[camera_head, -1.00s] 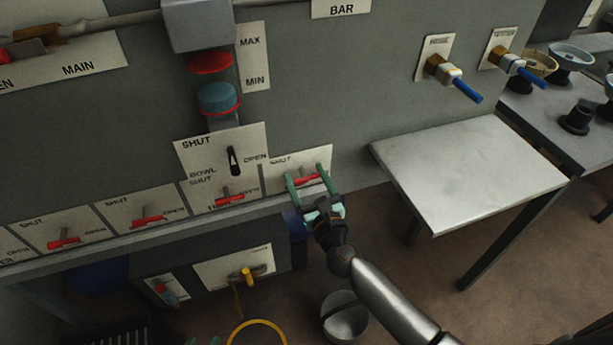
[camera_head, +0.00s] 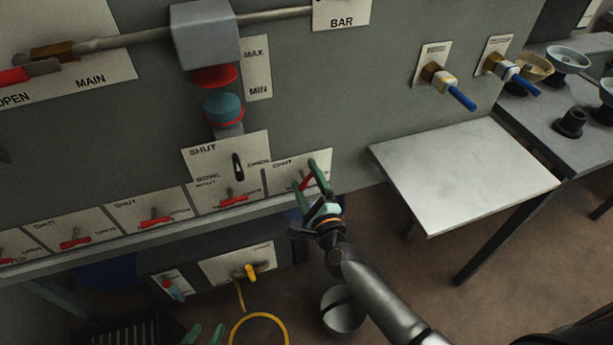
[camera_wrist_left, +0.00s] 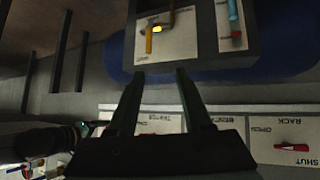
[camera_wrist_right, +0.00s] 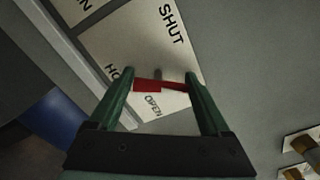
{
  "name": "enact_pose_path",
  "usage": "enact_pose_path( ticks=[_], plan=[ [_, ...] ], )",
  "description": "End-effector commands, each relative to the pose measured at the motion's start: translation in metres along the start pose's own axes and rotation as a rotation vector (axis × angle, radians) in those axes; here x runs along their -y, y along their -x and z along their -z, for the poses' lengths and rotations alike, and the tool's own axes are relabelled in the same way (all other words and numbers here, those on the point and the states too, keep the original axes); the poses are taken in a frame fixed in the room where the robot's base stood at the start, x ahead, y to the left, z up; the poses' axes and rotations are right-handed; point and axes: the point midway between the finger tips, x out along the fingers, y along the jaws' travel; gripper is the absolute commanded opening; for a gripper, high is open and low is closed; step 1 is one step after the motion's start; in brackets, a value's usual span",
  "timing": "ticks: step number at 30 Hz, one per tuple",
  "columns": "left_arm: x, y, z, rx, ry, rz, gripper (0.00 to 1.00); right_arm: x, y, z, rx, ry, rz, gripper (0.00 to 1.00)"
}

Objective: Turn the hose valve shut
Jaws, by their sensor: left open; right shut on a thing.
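The hose valve is a red lever (camera_head: 305,183) on a white plate (camera_head: 284,172), at the right end of a row of similar valves. The plate reads SHUT and OPEN; the rest of its label is partly hidden. My right gripper (camera_head: 307,176) is shut on the lever, which stands tilted steeply. In the right wrist view the red lever (camera_wrist_right: 148,85) lies across between the two green fingers, with SHUT above and OPEN below. My left gripper (camera_head: 205,334) is open and empty, low at the bottom edge. Its fingers (camera_wrist_left: 156,75) also show in the left wrist view.
Several other red levers (camera_head: 155,217) sit in a row to the left. A black lever (camera_head: 238,167) is just up and left. A low box carries a yellow valve (camera_head: 250,271). A metal side table (camera_head: 465,170) stands right; a bucket (camera_head: 342,310) is on the floor.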

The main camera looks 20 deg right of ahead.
Motion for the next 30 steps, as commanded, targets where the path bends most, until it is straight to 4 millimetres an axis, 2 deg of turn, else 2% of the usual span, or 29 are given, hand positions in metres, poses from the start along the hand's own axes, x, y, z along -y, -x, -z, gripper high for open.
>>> enact_pose_path(
  ticks=[6,15,30],
  plan=[
    [0.002,0.005,0.008,-0.013,0.001,0.007,0.5,0.0,0.0,-0.001,-0.001,0.202,-0.003,0.26],
    [0.006,0.012,-0.002,0.01,0.007,0.02,0.5,-0.001,0.0,-0.001,-0.001,0.424,-0.002,0.26],
    [0.012,0.016,0.001,0.004,0.01,0.033,0.5,-0.002,0.0,-0.001,0.0,0.57,-0.001,0.26]
  ],
)
